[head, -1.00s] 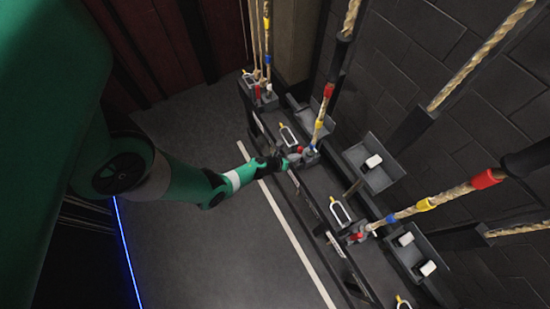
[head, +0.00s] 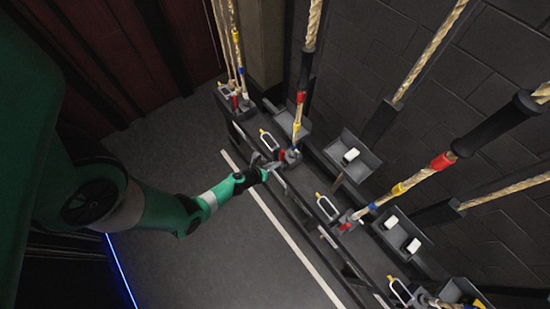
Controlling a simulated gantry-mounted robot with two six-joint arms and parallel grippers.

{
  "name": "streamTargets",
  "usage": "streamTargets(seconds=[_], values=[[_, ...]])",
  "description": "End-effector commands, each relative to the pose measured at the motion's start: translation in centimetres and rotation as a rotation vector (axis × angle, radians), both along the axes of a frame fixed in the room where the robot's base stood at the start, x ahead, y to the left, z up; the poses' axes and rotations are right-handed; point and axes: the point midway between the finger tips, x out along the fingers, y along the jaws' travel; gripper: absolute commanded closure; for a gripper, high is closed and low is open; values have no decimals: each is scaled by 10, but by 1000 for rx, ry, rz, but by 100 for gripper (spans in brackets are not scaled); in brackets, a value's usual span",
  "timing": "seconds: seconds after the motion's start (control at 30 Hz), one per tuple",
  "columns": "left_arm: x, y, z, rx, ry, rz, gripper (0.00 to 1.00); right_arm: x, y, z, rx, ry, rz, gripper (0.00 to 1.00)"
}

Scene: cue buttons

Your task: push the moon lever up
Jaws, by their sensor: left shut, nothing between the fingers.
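A row of rope-lock stations runs along a dark rail. The nearest lever (head: 290,157) to my left gripper is grey with a red part, at the foot of a rope with red and yellow bands. Another lever (head: 346,224) with a red part is lower right, and a further one (head: 235,101) is at the upper left. No moon mark can be made out, so I cannot tell which is the moon lever. My left gripper (head: 274,166) is shut and empty, close beside the nearest lever; I cannot tell whether they touch. My right gripper is not in view.
White-and-yellow loops (head: 327,208) stand along the rail (head: 293,208). Grey trays (head: 365,168) with white blocks (head: 350,156) sit behind, below a dark block wall. Thick ropes (head: 432,55) slant across the upper right. The grey floor (head: 210,260) left of the rail is clear.

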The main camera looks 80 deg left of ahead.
Motion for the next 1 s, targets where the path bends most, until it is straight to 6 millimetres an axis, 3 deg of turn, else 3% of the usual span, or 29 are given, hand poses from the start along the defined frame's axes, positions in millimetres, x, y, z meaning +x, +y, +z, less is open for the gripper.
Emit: streamTargets(seconds=[0.03, 0.1, 0.3, 1.0], values=[[-2, -3, 23, -2, 1, 0, 100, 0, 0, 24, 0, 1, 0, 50], [-5, -6, 35, -2, 4, -1, 100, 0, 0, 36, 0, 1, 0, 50], [-9, -11, 55, -4, 4, 0, 100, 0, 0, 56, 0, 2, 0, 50], [-10, -13, 55, -3, 4, -2, 100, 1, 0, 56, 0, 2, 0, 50]])
